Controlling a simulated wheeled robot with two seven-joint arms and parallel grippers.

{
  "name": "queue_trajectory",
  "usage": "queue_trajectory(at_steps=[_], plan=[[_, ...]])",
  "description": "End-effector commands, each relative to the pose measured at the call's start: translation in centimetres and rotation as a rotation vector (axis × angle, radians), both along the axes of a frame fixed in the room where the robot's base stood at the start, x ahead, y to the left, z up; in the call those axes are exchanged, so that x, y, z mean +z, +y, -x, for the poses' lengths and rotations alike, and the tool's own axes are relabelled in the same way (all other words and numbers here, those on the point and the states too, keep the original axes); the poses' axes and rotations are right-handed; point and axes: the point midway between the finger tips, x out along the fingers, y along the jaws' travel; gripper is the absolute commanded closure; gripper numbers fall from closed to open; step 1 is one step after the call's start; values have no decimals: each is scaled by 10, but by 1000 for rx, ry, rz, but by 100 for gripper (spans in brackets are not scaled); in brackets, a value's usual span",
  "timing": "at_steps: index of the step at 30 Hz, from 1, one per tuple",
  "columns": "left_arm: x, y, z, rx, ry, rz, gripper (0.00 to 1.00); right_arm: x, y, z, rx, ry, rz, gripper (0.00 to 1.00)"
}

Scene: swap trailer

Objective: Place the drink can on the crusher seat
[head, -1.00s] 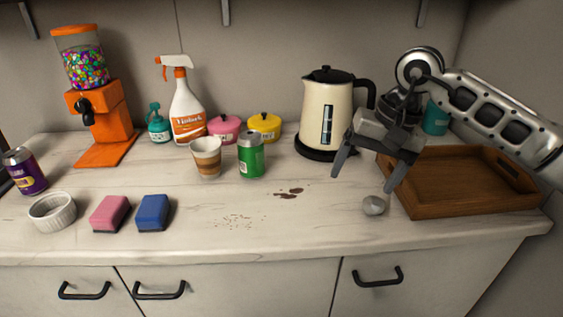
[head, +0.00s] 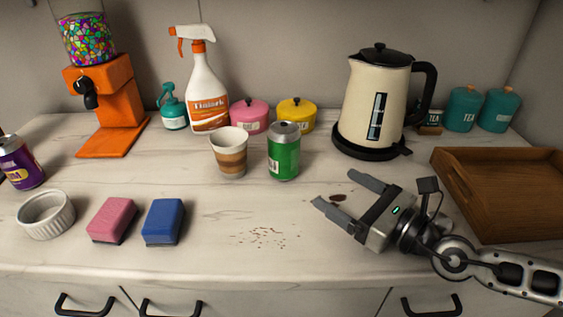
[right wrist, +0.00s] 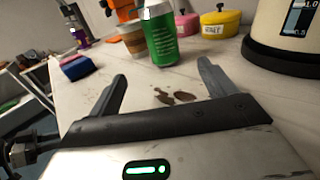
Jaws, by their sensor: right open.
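A green drink can (head: 284,152) stands upright on the counter, right of a paper cup. It also shows in the right wrist view (right wrist: 160,40), beyond the fingers and between them. A purple soda can (head: 20,163) stands at the far left edge. My right gripper (head: 333,188) is open and empty, low over the counter. It lies to the right of and nearer than the green can, fingers pointing left and back, not touching it. No crusher seat can be made out. My left gripper is out of view.
A paper cup (head: 229,153) stands close beside the green can. A kettle (head: 373,100) is behind my gripper; a wooden tray (head: 490,200) is at right. Sponges (head: 164,221) and a white ramekin (head: 45,214) sit front left. Dark spill spots and crumbs mark the counter.

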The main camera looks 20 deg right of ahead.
Motion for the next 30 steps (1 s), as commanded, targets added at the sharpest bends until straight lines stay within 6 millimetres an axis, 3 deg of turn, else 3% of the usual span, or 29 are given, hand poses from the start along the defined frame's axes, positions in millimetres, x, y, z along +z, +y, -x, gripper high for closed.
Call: queue_trajectory(at_steps=[6,15,23,30], plan=[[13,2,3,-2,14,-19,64,9,15,-28,-6,-6,-14,17],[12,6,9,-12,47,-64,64,5,43,-80,-3,-3,-9,17],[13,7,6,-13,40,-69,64,2,52,-97,-1,-2,-5,17],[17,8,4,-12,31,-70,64,4,66,-129,-1,-2,-6,17]])
